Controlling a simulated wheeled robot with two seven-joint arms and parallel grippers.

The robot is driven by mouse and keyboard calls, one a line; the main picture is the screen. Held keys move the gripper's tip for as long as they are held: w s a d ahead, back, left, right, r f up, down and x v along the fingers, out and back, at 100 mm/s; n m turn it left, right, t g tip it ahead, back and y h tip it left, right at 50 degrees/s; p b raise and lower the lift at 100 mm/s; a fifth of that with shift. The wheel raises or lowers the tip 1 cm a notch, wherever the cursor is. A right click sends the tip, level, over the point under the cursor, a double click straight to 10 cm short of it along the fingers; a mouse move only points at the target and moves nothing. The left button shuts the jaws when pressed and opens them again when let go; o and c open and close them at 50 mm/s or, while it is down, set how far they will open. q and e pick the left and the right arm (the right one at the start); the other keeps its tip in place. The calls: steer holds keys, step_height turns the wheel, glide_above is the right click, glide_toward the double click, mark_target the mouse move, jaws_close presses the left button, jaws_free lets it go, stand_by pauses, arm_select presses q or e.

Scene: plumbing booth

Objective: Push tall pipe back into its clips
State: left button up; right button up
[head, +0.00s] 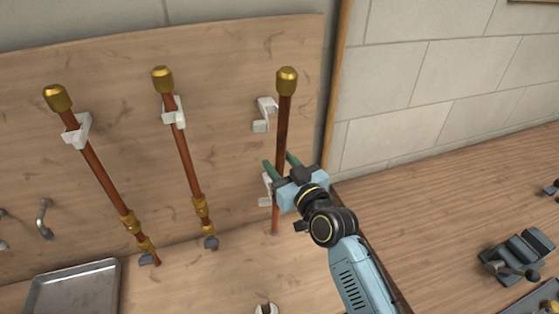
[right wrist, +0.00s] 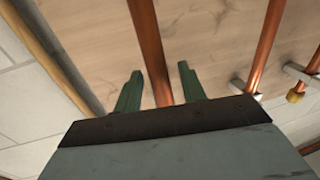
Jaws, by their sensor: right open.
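The tall copper pipe (head: 282,125) with a brass cap stands at the right of the wooden board. Its upper part is out of the white upper clip (head: 263,118), a little to its right. A white lower clip (head: 266,190) is partly hidden by my gripper, so I cannot tell whether the pipe sits in it. My right gripper (head: 281,162) is open, with its green fingers at the pipe, around mid-height. In the right wrist view the pipe (right wrist: 149,45) runs between the open fingers (right wrist: 160,72). My left gripper is not in view.
Two other copper pipes (head: 184,145) (head: 98,170) stand to the left, each at a white clip. A metal tray (head: 75,288) lies at lower left. A wooden post (head: 336,85) edges the board at right. Dark fittings (head: 512,258) lie at far right.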

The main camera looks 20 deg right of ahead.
steer(key=shift+w+a, duration=0.1)
steer(key=shift+w, duration=0.25)
steer(key=shift+c, duration=0.3)
